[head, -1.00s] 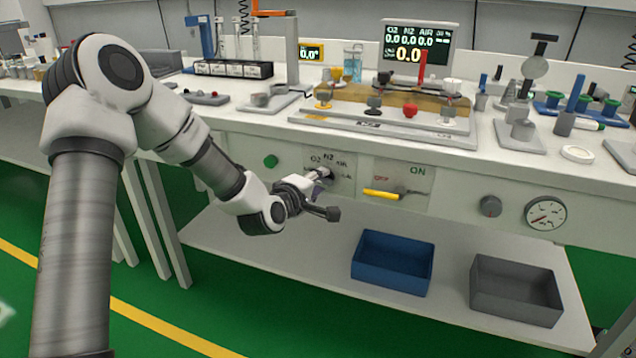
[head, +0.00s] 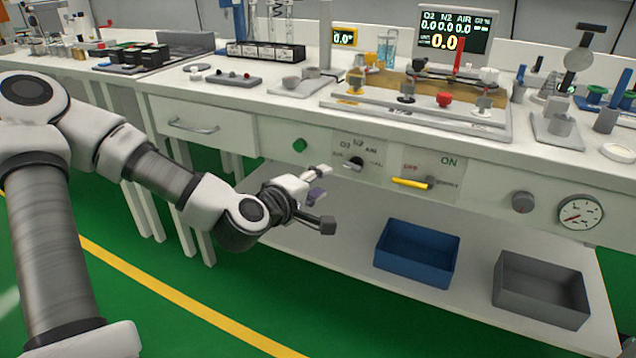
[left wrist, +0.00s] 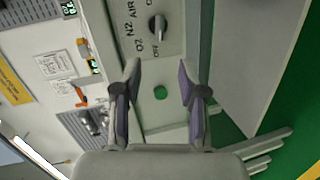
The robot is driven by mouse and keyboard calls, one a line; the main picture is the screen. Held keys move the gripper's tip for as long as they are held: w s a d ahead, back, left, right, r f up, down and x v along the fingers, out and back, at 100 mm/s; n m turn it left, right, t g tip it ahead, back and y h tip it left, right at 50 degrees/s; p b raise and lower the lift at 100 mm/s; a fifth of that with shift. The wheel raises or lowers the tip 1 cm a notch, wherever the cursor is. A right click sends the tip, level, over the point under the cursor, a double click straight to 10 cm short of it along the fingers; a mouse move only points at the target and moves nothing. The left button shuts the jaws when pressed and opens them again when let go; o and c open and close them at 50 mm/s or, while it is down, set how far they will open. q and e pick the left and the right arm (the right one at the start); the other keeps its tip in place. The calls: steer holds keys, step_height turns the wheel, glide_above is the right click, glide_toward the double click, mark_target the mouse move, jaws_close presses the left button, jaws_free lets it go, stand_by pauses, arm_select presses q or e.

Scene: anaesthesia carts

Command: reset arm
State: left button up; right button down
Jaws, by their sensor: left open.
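My left arm reaches in from the left in the head view. Its gripper (head: 322,197) is open and empty in front of the bench's front panel, apart from the selector knob (head: 353,163) marked O2, N2, AIR. In the left wrist view both fingers (left wrist: 160,92) stand apart, with the green button (left wrist: 160,92) showing between them at a distance and the selector knob (left wrist: 157,27) beyond. My right gripper is not in view.
The panel also carries a yellow-handled switch (head: 412,183), a grey knob (head: 522,202) and a gauge (head: 580,212). A blue bin (head: 416,262) and a grey bin (head: 541,292) stand on the lower shelf. The bench top is crowded. Green floor is open at lower left.

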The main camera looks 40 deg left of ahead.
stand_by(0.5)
arm_select(q)
steer(key=s+d+f+m+g, duration=0.2)
steer(key=f, duration=0.6)
steer(key=s+d+f+m+g, duration=0.2)
steer(key=f+g, duration=0.1)
steer(key=f, duration=0.4)
steer(key=s+d+f+m+g, duration=0.2)
steer(key=s+f, duration=0.1)
steer(key=f, duration=0.5)
steer(key=s+d+f+m+g+h, duration=0.1)
steer(key=s+d+f+m+g, duration=0.35)
steer(key=s+f, duration=0.4)
steer(key=s+d+f+m+g+h, duration=0.1)
steer(key=s+d+f+m+g, duration=0.4)
steer(key=s+f, duration=0.4)
step_height(320, 180, up, 29)
steer(key=s+a+m+t+p, duration=0.1)
steer(key=m+p, duration=0.1)
steer(key=p, duration=2.5)
steer(key=shift+a+p, duration=0.3)
steer(key=shift+p, duration=0.05)
steer(key=shift+r, duration=0.15)
